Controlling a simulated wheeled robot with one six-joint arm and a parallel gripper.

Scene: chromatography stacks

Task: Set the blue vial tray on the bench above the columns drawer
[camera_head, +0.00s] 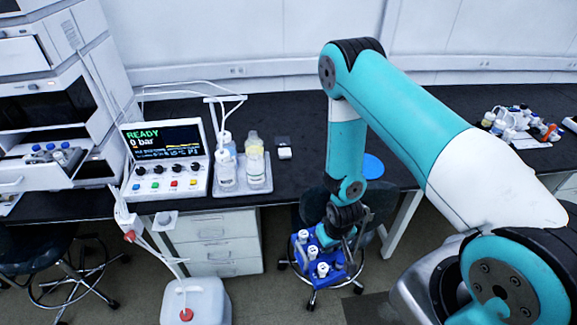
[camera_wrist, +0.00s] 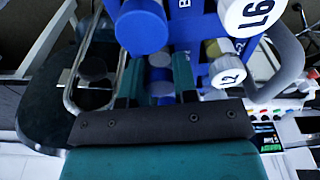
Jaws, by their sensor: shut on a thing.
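The blue vial tray (camera_head: 338,274) hangs from my gripper (camera_head: 346,232) in the head view, in front of the bench's front edge and over the floor and a stool base. It carries several white-capped vials. In the wrist view my gripper (camera_wrist: 157,78) has its teal fingers closed around a blue part of the tray (camera_wrist: 183,28); numbered vial caps show beyond them. The black bench (camera_head: 290,195) runs along the wall. White drawers (camera_head: 215,240) stand under it, left of the tray; I cannot read their labels, so the columns drawer cannot be told.
A control box with a READY screen (camera_head: 163,150) and a grey tray (camera_head: 240,187) with bottles stand on the bench above the drawers. A small white item (camera_head: 285,153) lies right of them. Bench top right of the bottles is mostly clear. A white canister (camera_head: 195,302) stands in front.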

